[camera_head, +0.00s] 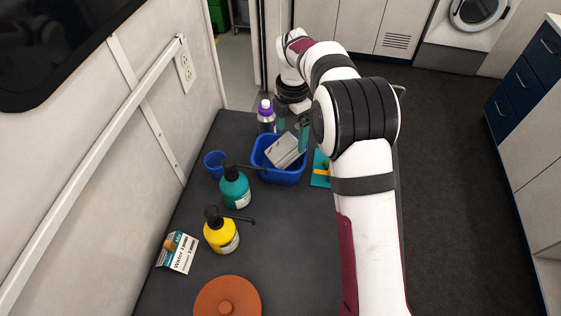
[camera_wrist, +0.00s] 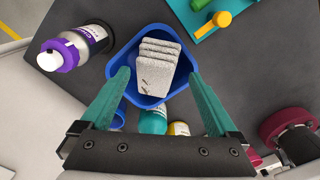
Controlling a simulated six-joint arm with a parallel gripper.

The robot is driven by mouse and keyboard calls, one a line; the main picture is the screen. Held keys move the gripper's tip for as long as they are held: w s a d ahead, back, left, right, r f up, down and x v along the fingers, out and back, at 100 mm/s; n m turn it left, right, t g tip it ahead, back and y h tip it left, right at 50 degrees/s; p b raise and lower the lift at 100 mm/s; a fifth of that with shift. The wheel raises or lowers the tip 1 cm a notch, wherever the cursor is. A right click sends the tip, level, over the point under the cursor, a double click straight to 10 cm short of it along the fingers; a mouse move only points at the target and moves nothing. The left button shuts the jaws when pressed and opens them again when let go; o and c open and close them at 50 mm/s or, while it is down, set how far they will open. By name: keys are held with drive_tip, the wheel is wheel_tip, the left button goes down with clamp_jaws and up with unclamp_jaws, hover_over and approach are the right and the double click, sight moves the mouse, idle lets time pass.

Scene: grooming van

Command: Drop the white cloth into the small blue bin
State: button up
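The white cloth (camera_head: 284,150) is a folded, greyish-white stack. It lies tilted inside the small blue bin (camera_head: 278,178), leaning up toward the rim. In the wrist view the cloth (camera_wrist: 158,68) sits within the walls of the bin (camera_wrist: 130,58). My gripper (camera_head: 292,130) is over the far side of the bin, pointing down. In the wrist view its two teal fingers (camera_wrist: 158,75) are wide apart on either side of the cloth, with gaps showing between them and it. The gripper is open and empty. The bottom of the bin is mostly hidden by the cloth.
A purple-capped bottle (camera_head: 266,118) stands behind the bin, and a blue cup (camera_head: 214,164) is to its left. A teal pump bottle (camera_head: 234,187) and yellow pump bottle (camera_head: 221,236) stand nearer. A teal mat (camera_head: 319,172) lies right. A card (camera_head: 178,252) and orange disc (camera_head: 228,298) are in front.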

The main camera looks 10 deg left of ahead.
drive_tip(key=shift+r, duration=0.15)
wheel_tip(320, 180, up, 16)
drive_tip(key=shift+f, duration=0.2)
drive_tip(key=s+d+r+m, duration=0.3)
drive_tip(key=s+d+m, duration=0.6)
drive_tip(key=s+m, duration=0.45)
drive_tip(key=s+d+f+m, duration=0.1)
drive_tip(key=s+f+m, duration=0.2)
drive_tip(key=s+m, duration=0.3)
drive_tip(key=s+d+f+m+y, duration=0.1)
drive_tip(key=s+d+f+m, duration=0.1)
drive_tip(key=s+m, duration=0.4)
drive_tip(key=s+d+f+m, duration=0.1)
drive_tip(key=s+f+m, duration=0.4)
drive_tip(key=s+m, duration=0.2)
drive_tip(key=shift+s+d+y, duration=0.25)
drive_tip(key=shift+s+y, duration=0.15)
drive_tip(key=shift+s, duration=0.6)
